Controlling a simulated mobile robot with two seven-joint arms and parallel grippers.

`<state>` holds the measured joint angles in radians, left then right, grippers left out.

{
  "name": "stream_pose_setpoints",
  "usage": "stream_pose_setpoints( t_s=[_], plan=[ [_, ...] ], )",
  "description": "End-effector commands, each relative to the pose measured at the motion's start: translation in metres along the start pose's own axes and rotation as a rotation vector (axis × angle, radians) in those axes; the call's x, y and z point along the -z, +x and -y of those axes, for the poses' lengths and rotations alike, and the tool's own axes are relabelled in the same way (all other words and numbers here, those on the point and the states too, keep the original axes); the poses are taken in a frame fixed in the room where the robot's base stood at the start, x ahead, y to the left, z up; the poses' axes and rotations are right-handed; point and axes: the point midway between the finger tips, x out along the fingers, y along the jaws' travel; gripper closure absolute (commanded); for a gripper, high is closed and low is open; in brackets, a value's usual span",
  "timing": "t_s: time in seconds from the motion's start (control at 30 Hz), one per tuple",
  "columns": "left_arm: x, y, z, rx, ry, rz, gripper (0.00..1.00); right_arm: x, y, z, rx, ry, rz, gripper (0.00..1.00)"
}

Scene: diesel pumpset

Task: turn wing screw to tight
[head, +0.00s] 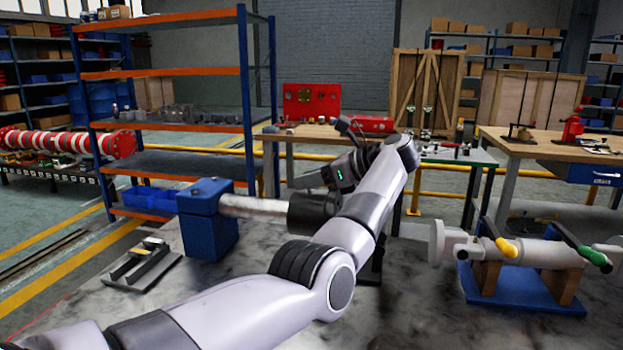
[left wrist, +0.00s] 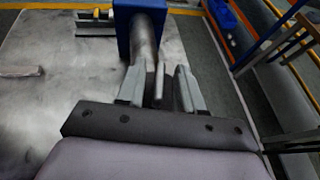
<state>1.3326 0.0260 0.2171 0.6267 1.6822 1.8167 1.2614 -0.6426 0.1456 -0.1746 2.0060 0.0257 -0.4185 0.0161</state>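A blue block (head: 207,222) stands on the bench with a grey metal pipe (head: 255,207) running right from it to a dark cylinder (head: 311,213). My left gripper (head: 306,181) is above the pipe, near the dark cylinder. In the left wrist view the fingers of my left gripper (left wrist: 158,88) are apart. A thin upright grey piece (left wrist: 158,82) shows between them, perhaps the wing of the wing screw, with gaps on both sides. I cannot make out the wing screw for certain in the head view. My right gripper is not in view.
A grey pipe assembly with yellow and green handles (head: 515,250) stands on a blue base at the right. A small metal bracket (head: 143,264) lies left of the blue block. Shelving (head: 170,148) stands behind the bench. The bench front is mostly clear beneath my arm.

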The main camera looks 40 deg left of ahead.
Motion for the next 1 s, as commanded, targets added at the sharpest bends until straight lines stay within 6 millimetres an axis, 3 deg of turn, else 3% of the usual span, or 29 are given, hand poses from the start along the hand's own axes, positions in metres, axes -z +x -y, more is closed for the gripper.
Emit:
stream_pose_setpoints(
  t_s=[0.07,0.17,0.2,0.57,1.0],
  plan=[
    [0.0,0.0,0.0,0.0,0.0,0.0,0.64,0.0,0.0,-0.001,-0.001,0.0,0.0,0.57],
    [0.0,0.0,0.0,-0.001,0.0,0.0,0.96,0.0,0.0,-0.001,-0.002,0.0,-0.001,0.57],
    [0.0,0.0,0.0,-0.001,0.0,0.0,1.0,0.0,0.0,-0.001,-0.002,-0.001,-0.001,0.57],
    [0.002,0.0,0.0,0.014,0.005,0.0,1.0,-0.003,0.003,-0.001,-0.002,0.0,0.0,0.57],
    [0.005,0.001,-0.001,0.155,0.061,-0.002,1.0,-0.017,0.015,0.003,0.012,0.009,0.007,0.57]
  ],
)
